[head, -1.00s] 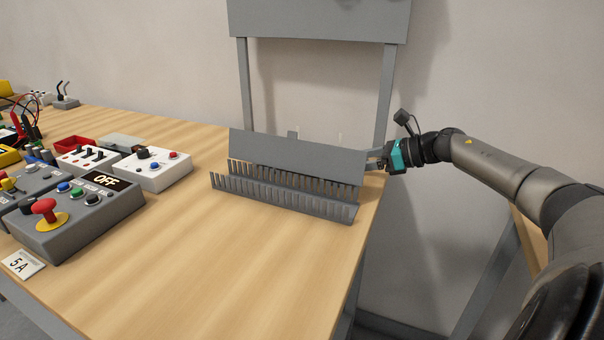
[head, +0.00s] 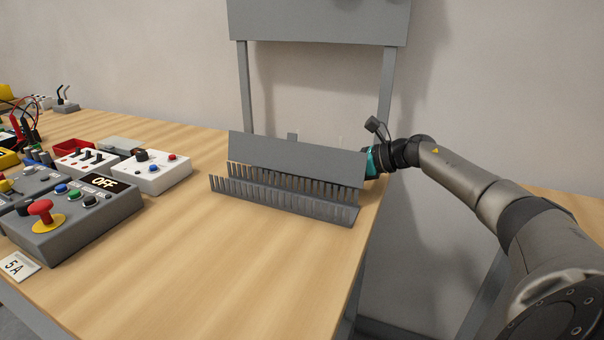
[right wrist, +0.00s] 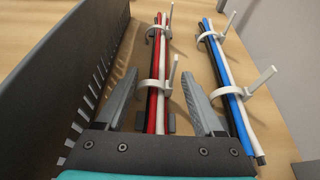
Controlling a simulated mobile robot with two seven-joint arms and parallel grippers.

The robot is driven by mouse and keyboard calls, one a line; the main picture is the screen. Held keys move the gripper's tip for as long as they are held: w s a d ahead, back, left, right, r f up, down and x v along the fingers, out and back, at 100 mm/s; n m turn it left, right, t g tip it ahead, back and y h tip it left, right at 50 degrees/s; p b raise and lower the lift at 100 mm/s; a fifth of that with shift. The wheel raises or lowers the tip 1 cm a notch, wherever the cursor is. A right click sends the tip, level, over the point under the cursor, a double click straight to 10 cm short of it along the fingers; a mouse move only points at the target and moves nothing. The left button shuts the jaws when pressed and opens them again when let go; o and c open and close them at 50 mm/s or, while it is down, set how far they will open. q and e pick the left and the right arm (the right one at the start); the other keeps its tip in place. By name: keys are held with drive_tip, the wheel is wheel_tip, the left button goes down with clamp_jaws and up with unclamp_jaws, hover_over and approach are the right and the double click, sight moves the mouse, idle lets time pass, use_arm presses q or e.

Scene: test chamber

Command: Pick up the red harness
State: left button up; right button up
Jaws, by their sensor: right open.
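The red harness (right wrist: 152,100), a bundle of red, white and dark cables, shows in the right wrist view. It runs through white clips with upright pegs. My right gripper (right wrist: 160,74) is open, with one finger on each side of the bundle; I see no finger touching it. In the head view the harness is hidden behind the grey slotted duct (head: 290,162). There only the teal part of my right gripper shows at the duct's right end; its fingers are hidden. My left gripper is not in view.
A blue, white and black bundle (right wrist: 225,85) in similar clips lies right of my right gripper. The duct wall (right wrist: 65,75) stands close on its left. Control boxes (head: 75,215) fill the table's left side. The table's front middle (head: 200,270) is clear.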

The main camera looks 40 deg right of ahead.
drive_tip(key=shift+x, duration=1.85)
clamp_jaws()
drive_tip(key=shift+r, duration=0.1)
